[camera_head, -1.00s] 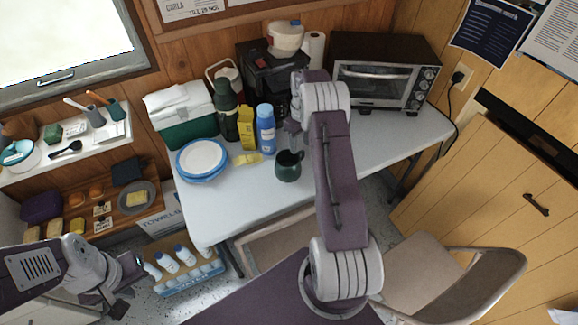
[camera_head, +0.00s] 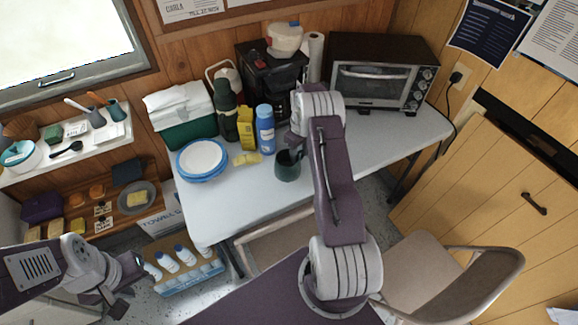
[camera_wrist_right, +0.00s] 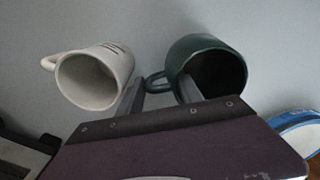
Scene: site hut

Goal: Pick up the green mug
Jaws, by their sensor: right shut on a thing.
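The green mug (camera_head: 288,168) stands on the table, partly covered by my right gripper in the head view. In the right wrist view the green mug (camera_wrist_right: 222,62) shows its dark opening, and its handle points left between the fingers. My right gripper (camera_wrist_right: 160,90) is shut on the green mug, one finger on each side of the handle. In the head view my right gripper (camera_head: 297,146) is at the mug's upper right, its fingertips hard to make out. My left gripper (camera_head: 130,286) is at the lower left, away from the table; its jaws are unclear.
A white mug (camera_wrist_right: 92,78) is close left of the gripper in the right wrist view. A blue bottle (camera_head: 265,130), a yellow box (camera_head: 247,130) and blue-rimmed plates (camera_head: 203,158) stand left of the green mug. A toaster oven (camera_head: 378,85) is at the back right. The front-left tabletop is clear.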

